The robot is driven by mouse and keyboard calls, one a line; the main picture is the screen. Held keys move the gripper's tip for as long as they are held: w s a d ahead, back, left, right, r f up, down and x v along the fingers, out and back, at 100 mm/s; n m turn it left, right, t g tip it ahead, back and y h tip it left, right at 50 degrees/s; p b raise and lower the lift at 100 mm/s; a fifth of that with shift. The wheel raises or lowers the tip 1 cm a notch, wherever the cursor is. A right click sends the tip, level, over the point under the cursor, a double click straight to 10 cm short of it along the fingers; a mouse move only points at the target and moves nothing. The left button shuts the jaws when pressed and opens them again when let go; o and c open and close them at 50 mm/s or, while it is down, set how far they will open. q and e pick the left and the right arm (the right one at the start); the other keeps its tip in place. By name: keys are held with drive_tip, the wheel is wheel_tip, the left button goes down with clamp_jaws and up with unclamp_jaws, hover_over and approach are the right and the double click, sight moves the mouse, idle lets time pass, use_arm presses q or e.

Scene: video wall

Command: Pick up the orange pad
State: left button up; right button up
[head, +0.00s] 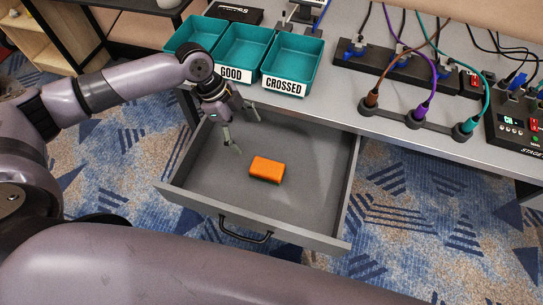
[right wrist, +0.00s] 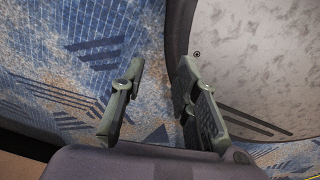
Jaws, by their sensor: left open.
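The orange pad (head: 267,170) lies flat on the floor of the open grey drawer (head: 205,178), a little right of its middle. My left gripper (head: 247,131) is over the drawer's back left part, up and left of the pad in the head view. Its fingers are spread and empty, and it is apart from the pad. My right gripper (right wrist: 155,106) shows in the right wrist view. Its two fingers are apart with nothing between them, over the carpet. The pad does not show in the right wrist view.
Behind the drawer, the desk (head: 330,118) bears teal bins labelled GOOD (head: 243,50) and CROSSED (head: 293,58). Cables plugged into black strips stand to the right. The drawer's walls and front handle (head: 246,234) surround the pad. The drawer floor around the pad is clear.

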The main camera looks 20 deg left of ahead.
use_arm(q)
approach(266, 167)
drive_tip(key=shift+s+d, duration=0.2)
drive_tip(key=shift+d, duration=0.15)
drive_tip(key=x, duration=0.3)
drive_tip(key=shift+w+f, duration=0.1)
drive_tip(key=shift+f, duration=0.1)
drive_tip(key=shift+x, duration=0.95)
drive_tip(key=x, duration=0.4)
drive_tip(key=shift+f+p, duration=0.2)
drive_tip(key=shift+p, duration=0.1)
drive_tip(key=shift+w+d+f, duration=0.1)
drive_tip(key=shift+f, duration=0.15)
use_arm(e)
drive_tip(key=shift+g, duration=0.3)
drive_tip(key=s, duration=0.4)
drive_tip(key=shift+s+d+r, duration=0.15)
drive_tip(key=shift+s+d, duration=0.1)
drive_tip(key=shift+s, duration=0.15)
use_arm(q)
drive_tip(key=shift+f, duration=0.25)
use_arm(e)
drive_tip(key=shift+w+f, duration=0.2)
drive_tip(key=shift+w, duration=0.1)
use_arm(q)
drive_tip(key=c, duration=1.3)
use_arm(e)
drive_tip(key=shift+a, duration=0.15)
